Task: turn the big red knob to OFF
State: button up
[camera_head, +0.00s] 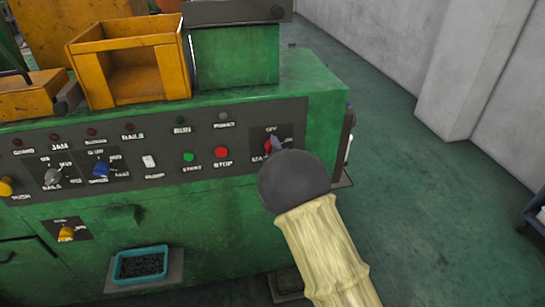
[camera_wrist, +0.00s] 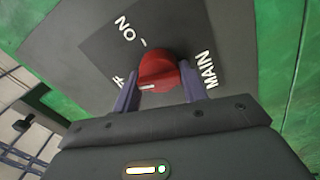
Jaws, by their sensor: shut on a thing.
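The big red knob (camera_wrist: 158,70) is on a dark plate (camera_wrist: 98,45) marked ON and MAIN, with another label partly hidden behind my left finger. My gripper (camera_wrist: 160,76) has one finger on each side of the knob and is shut on it. A white mark shows on the knob's lower left side, facing toward the partly hidden label rather than ON. In the head view, only a bit of the red knob (camera_head: 267,146) shows at the panel's right end. My wrist covers most of it, and a finger (camera_head: 275,142) shows beside it.
The green machine's panel (camera_head: 128,158) carries a red STOP button (camera_head: 221,152), a green START button (camera_head: 188,157) and a blue selector (camera_head: 101,170) to the left. A teal tray (camera_head: 118,270) sits below. Open floor (camera_head: 420,230) lies to the right.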

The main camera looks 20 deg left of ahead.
jog(key=shift+f+n+b, duration=0.15)
jog(key=shift+n+b, duration=0.75)
jog(key=shift+n, duration=0.7)
jog(key=o, duration=1)
jog(key=shift+c, duration=0.2)
jog(key=b+v, duration=0.2)
jog(key=v, duration=1.5)
jog(key=shift+s+d, duration=0.15)
jog(key=shift+d, duration=0.05)
